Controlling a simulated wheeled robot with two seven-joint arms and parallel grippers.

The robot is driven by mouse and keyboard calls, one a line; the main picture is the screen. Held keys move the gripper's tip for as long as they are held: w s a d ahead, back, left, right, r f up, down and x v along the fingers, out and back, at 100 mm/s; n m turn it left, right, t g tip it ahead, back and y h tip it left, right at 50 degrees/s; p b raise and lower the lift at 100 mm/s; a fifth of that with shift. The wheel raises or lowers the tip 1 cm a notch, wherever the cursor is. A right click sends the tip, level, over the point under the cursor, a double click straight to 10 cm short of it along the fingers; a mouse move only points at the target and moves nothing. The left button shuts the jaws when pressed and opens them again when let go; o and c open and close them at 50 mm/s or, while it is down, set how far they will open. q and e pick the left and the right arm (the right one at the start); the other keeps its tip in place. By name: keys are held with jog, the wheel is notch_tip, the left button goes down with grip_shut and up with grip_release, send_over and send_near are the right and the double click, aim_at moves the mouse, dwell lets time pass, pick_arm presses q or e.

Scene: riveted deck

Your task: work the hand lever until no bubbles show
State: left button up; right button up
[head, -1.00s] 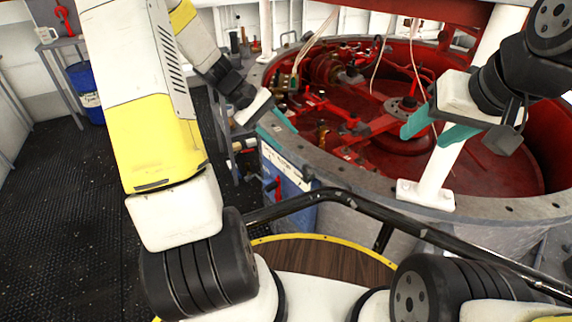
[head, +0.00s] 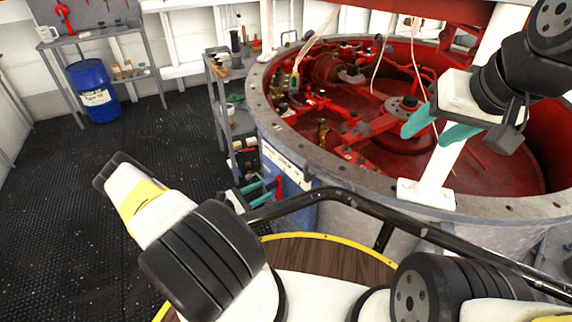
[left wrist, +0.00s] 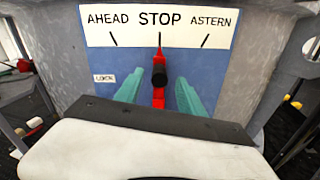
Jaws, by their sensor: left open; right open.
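A red lever (head: 279,184) with a black knob stands on the blue panel on the side of the large round tub. In the left wrist view, the lever (left wrist: 159,72) is upright, pointing at STOP on a plate (left wrist: 160,26) marked AHEAD, STOP and ASTERN. My left gripper (head: 258,190) is open in front of this panel. Its teal fingers (left wrist: 162,97) lie either side of the lever; I cannot tell whether they touch it. My right gripper (head: 433,128) is open and empty above the tub, by a white post. I can make out no bubbles.
The tub's grey rim (head: 262,112) surrounds red machinery with hanging pale lines. A black handrail (head: 345,197) curves across the front. A grey shelf rack (head: 215,100) stands left of the tub. A blue drum (head: 92,88) stands further back. The dark floor at left is clear.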

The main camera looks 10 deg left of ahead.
aim_at(277, 183)
pick_arm(q)
jog(key=x, duration=0.7)
jog(key=shift+w+d+f, duration=0.15)
jog(key=shift+w+f, duration=0.05)
jog(key=shift+w, duration=0.1)
grip_shut()
dwell(1.2)
